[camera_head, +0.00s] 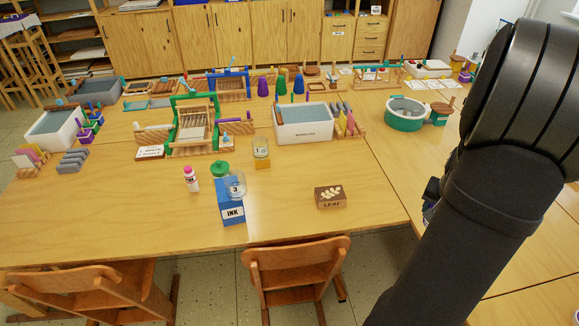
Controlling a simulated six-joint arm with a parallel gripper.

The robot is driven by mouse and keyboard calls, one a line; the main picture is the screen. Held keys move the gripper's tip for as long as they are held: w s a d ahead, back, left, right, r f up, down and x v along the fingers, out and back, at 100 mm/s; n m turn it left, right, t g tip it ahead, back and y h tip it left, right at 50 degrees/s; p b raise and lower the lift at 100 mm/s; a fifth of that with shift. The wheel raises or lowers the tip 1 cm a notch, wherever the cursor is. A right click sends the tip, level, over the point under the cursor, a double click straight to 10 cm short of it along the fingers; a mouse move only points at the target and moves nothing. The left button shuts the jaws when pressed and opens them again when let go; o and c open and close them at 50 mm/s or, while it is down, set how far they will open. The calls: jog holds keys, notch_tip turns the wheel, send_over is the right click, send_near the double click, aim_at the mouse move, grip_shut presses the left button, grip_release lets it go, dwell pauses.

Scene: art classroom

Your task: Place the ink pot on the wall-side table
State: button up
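A blue box labelled INK (231,212) stands near the front edge of the large wooden table (130,222). A clear glass jar marked 3 (235,184) sits on top of it. A second clear jar marked 1 (260,147) sits on a small yellow-brown block behind it. A green-topped jar (219,170) is just behind the INK box. I cannot tell for sure which of these is the ink pot, nor which table is the wall-side one. My arm fills the right side of the view; my gripper is not seen.
A pink-and-white bottle (191,179) and a brown LEAF box (330,197) flank the INK box. White basins, presses and a round green tub (405,113) line the back. Chairs (297,267) stand in front. Bare tabletop lies at front left; another table surface (535,265) is at right.

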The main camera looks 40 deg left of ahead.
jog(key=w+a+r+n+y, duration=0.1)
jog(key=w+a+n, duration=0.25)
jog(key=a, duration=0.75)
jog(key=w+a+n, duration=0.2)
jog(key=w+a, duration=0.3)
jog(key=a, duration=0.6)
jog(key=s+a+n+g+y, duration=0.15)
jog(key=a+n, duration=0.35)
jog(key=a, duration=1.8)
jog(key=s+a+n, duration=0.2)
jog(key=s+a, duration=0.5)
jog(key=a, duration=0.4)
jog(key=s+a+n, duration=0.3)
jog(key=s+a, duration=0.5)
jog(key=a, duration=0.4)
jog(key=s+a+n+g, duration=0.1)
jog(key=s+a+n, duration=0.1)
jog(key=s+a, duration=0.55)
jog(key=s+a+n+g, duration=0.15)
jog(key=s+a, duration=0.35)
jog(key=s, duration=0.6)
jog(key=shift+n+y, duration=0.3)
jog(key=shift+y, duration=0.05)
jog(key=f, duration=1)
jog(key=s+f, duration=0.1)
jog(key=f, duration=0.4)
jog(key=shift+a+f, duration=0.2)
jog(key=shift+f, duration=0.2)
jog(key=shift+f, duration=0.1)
